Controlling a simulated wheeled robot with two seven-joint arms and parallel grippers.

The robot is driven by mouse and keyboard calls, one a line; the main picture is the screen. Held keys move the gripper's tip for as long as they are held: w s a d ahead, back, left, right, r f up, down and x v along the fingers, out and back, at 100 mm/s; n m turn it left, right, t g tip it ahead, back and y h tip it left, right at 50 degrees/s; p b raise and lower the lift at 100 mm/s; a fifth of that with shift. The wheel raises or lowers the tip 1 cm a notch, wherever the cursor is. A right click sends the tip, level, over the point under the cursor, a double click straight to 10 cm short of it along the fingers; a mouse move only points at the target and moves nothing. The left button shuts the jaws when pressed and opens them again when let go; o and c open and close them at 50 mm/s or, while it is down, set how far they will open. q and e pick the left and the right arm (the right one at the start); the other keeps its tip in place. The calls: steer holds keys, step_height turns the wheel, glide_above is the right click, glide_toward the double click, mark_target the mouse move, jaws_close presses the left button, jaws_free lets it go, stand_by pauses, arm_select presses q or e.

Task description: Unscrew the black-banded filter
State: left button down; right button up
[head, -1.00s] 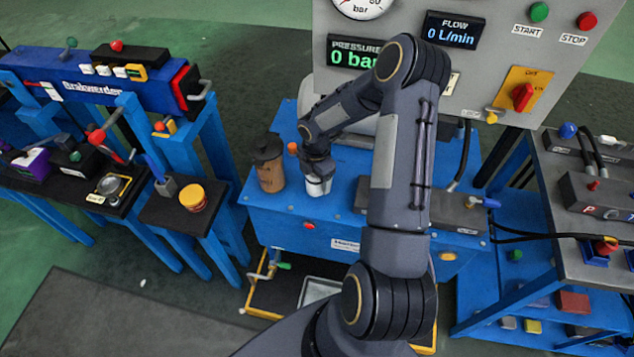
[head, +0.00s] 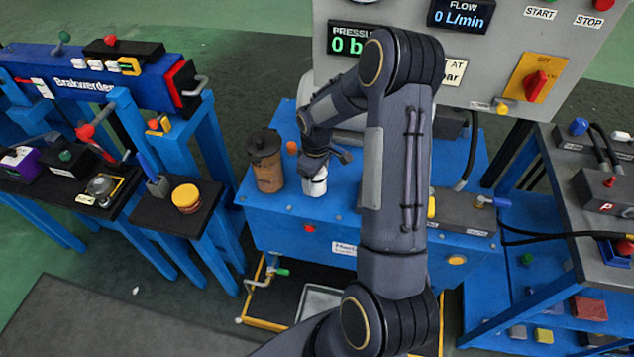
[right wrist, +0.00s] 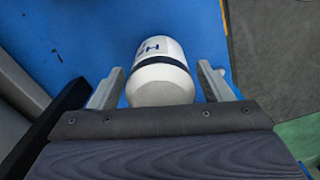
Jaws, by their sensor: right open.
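A white filter (head: 314,182) stands upright on the blue bench unit (head: 290,232), beside a brown canister. In the right wrist view the white filter (right wrist: 162,82) shows a dark band and blue lettering on its far part. My right gripper (head: 318,166) is at the filter's top in the head view, partly hiding it. In the right wrist view my right gripper (right wrist: 162,78) is open, with one finger on each side of the filter and small gaps visible between. My left gripper is not in view.
The brown canister (head: 266,165) with a black lid stands close left of the filter. A grey panel (head: 490,60) with displays rises behind. A grey block with a hose (head: 462,212) sits at right. A side stand holds a yellow-lidded jar (head: 186,198).

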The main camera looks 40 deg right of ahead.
steer(key=m, duration=0.3)
steer(key=shift+b, duration=0.35)
steer(key=m, duration=1.1)
steer(key=shift+m, duration=0.3)
steer(key=c, duration=1.1)
steer(key=shift+r, duration=0.1)
